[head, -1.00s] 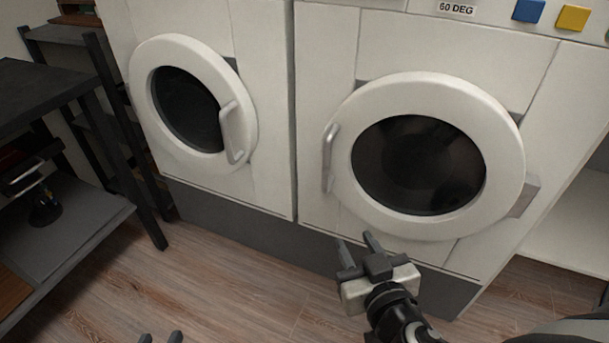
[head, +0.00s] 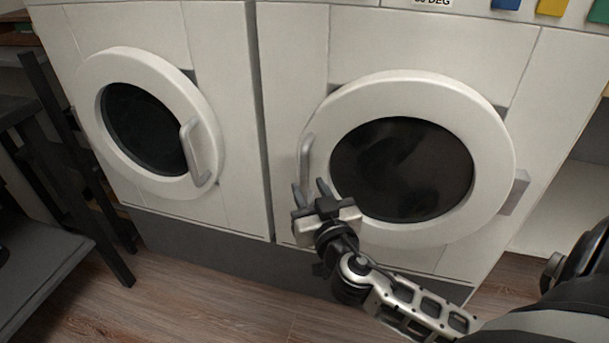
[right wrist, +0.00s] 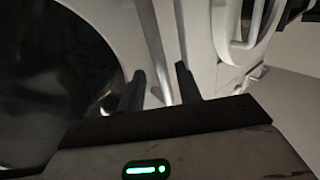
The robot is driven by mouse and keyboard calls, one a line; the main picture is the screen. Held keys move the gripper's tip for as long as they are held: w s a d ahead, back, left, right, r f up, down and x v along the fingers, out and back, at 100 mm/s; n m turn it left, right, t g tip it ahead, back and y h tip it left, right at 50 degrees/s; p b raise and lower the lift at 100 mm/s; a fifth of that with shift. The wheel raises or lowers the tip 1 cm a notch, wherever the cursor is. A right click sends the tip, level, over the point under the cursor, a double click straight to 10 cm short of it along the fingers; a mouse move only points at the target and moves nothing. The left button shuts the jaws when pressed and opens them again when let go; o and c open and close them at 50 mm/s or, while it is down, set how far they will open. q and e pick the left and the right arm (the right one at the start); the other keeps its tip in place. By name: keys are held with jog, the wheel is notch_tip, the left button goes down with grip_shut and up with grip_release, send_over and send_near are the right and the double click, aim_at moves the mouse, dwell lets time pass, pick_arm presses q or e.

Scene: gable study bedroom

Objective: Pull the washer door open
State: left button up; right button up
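The washer door (head: 440,90) on the right machine is shut, round and white with dark glass. Its upright grey handle (head: 306,158) is on the door's left side. My right gripper (head: 309,187) is open, its fingertips pointing up at the handle's lower end. In the right wrist view, the gripper (right wrist: 160,82) has its two dark fingers apart, with the pale handle bar (right wrist: 156,50) showing between and beyond them. I cannot tell whether they touch it. The door's dark glass (right wrist: 50,75) fills the left there. My left gripper is out of view.
A second machine with a shut round door (head: 140,75) and its own handle (head: 195,150) stands left. A dark shelf unit (head: 50,255) is at far left. Coloured squares (head: 552,6) sit above the right door. Wooden floor (head: 200,300) in front is clear.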

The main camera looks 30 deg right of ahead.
aim_at(306, 182)
jog(key=shift+x, duration=1.95)
grip_shut()
